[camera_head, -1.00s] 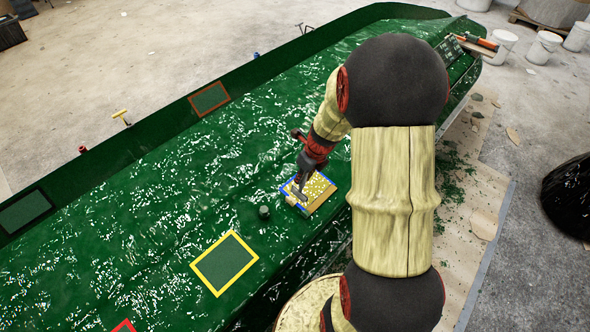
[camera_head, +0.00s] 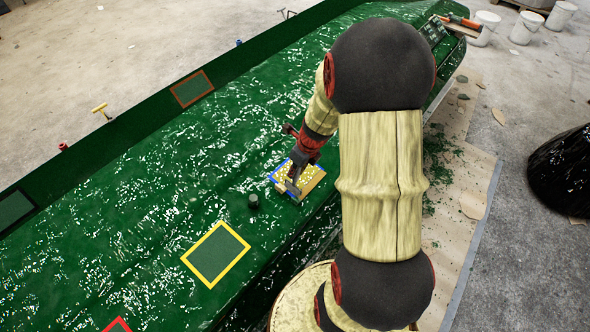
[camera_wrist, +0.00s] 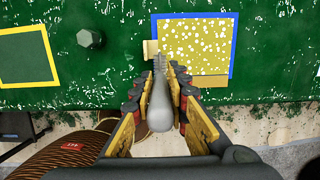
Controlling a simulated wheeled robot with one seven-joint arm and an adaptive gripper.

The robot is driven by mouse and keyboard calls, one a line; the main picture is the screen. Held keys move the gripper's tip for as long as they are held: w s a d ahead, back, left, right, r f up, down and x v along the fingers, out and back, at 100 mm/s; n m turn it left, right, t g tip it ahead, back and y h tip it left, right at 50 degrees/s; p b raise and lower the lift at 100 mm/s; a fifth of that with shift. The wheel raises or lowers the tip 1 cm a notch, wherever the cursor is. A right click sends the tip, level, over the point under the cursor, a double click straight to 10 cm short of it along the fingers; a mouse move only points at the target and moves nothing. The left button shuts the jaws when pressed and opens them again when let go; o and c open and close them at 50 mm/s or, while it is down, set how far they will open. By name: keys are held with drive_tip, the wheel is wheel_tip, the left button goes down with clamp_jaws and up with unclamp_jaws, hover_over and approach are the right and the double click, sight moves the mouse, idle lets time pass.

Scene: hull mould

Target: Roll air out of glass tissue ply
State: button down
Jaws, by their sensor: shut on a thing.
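My gripper (camera_wrist: 160,88) is shut on a grey roller tool (camera_wrist: 159,105), whose ribbed head points away from my wrist. In the head view my gripper (camera_head: 296,167) is over the blue-edged patch. The glass tissue ply (camera_wrist: 200,45) is a yellowish sheet with many white spots, inside a blue outline on the green mould (camera_head: 160,190). A plain tan strip lies along its near edge. The roller head lies over the ply's left part in the wrist view; whether it touches cannot be told. In the head view the ply (camera_head: 305,176) is partly covered by my gripper.
A yellow-outlined patch (camera_head: 216,254) lies nearer. A brown-outlined patch (camera_head: 191,88) is on the far flange. Buckets (camera_head: 525,27) stand at the back right.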

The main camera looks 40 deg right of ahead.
drive_tip(key=shift+w+f, duration=0.1)
drive_tip(key=shift+f, duration=0.65)
idle(1.2)
